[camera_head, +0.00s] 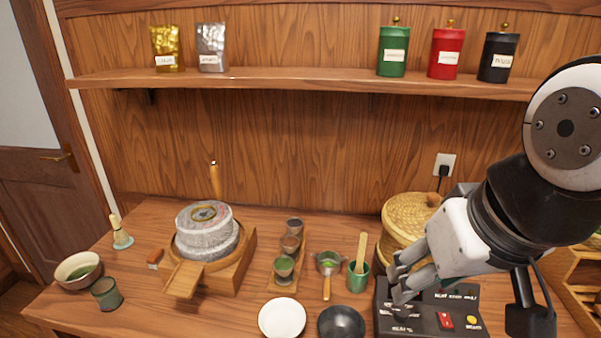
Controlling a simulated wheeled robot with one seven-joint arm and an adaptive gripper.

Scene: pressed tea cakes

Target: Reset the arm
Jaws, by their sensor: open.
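My gripper (402,278) is at the right, with its fingers pointing left and down above a black control panel (432,318). The fingers are apart and hold nothing that I can see. My arm comes in from the right edge and bends down to the gripper. The panel has a red switch and a yellow button at its right side; part of it is hidden behind the gripper. A woven basket steamer (408,222) stands right behind the gripper, partly covered by it. I cannot tell whether the fingers touch the panel.
A stone mill (205,235) stands on a wooden base at the left. A white plate (282,318), a dark bowl (341,323), a strainer (328,263) and a green cup (358,278) are left of the gripper. A shelf (300,81) with bags and canisters runs above.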

